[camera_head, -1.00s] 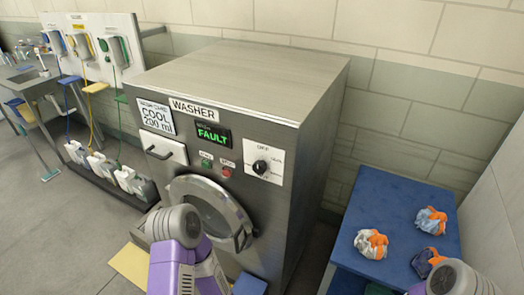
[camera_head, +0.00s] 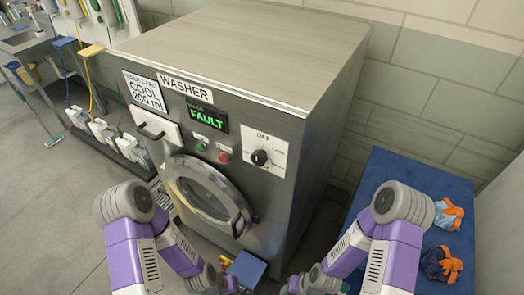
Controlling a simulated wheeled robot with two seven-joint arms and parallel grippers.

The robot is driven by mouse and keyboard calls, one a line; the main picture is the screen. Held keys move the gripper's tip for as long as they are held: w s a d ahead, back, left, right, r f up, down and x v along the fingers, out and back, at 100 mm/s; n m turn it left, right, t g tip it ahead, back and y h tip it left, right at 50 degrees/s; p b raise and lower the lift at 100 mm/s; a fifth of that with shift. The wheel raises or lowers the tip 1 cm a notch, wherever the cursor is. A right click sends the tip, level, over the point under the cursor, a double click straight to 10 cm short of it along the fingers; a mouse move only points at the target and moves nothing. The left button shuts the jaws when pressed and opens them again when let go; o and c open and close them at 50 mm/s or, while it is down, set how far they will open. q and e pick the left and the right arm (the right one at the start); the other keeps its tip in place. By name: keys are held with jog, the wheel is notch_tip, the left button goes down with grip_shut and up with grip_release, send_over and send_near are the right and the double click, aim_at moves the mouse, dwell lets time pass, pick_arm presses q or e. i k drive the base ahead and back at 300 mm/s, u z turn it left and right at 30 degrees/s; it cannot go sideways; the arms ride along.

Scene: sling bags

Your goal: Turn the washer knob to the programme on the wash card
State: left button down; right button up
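The washer (camera_head: 290,110) is a grey metal cabinet with a round door (camera_head: 205,195) that looks closed. The wash card (camera_head: 145,91) on its front reads COOL 200 ml. The black washer knob (camera_head: 259,157) sits on a white plate with OFF above it and smaller labels around it, too small to read surely. Its pointer direction is unclear. The display (camera_head: 207,117) reads FAULT in green. Both my arms reach in low, in front of the washer, well below the knob. Their wrists are at the bottom edge and I see no gripper fingers.
A closed drawer (camera_head: 157,125) is left of a green button (camera_head: 201,147) and a red one (camera_head: 224,158). A blue table (camera_head: 380,165) with orange-tied bundles (camera_head: 446,215) stands right. A blue box (camera_head: 247,268) is below the door. White jugs (camera_head: 103,130) stand left.

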aim_at(259, 157)
jog(key=u, duration=0.8)
jog(key=k, duration=0.35)
jog(key=z, duration=0.6)
